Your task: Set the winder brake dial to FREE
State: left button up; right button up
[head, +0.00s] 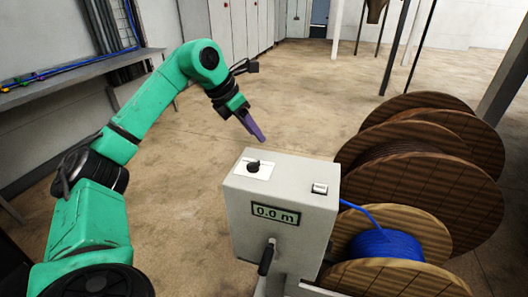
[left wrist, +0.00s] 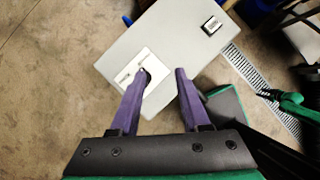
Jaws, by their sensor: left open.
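The winder is a light grey box (head: 285,190) in the middle of the head view. Its brake dial, a black knob (head: 254,166), sits on a white plate (head: 267,173) on the top face. The lettering is too small to read. My left gripper (head: 257,138) is above and behind the box, its purple fingers pointing down toward the dial. In the left wrist view the gripper (left wrist: 161,71) is open and empty. The knob (left wrist: 147,76) shows beside the left fingertip, partly hidden by it. My right gripper is not in view.
A small switch (head: 319,188) is on the box top at right. The front has a 0.0 m display (head: 275,213) and a black crank handle (head: 266,259). A blue cable spool (head: 385,246) and large wooden reels (head: 420,165) stand at right.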

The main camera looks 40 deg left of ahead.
pick_arm(q)
jog(key=s+a+n+g+y, duration=0.1)
jog(key=s+a, duration=0.2)
jog(key=a, duration=0.2)
send_near(253, 163)
jog(key=x, duration=0.7)
jog(key=shift+w+f, duration=0.15)
jog(key=shift+f, duration=0.05)
jog(key=shift+w+f, duration=0.2)
jog(key=shift+f, duration=0.35)
grip_shut()
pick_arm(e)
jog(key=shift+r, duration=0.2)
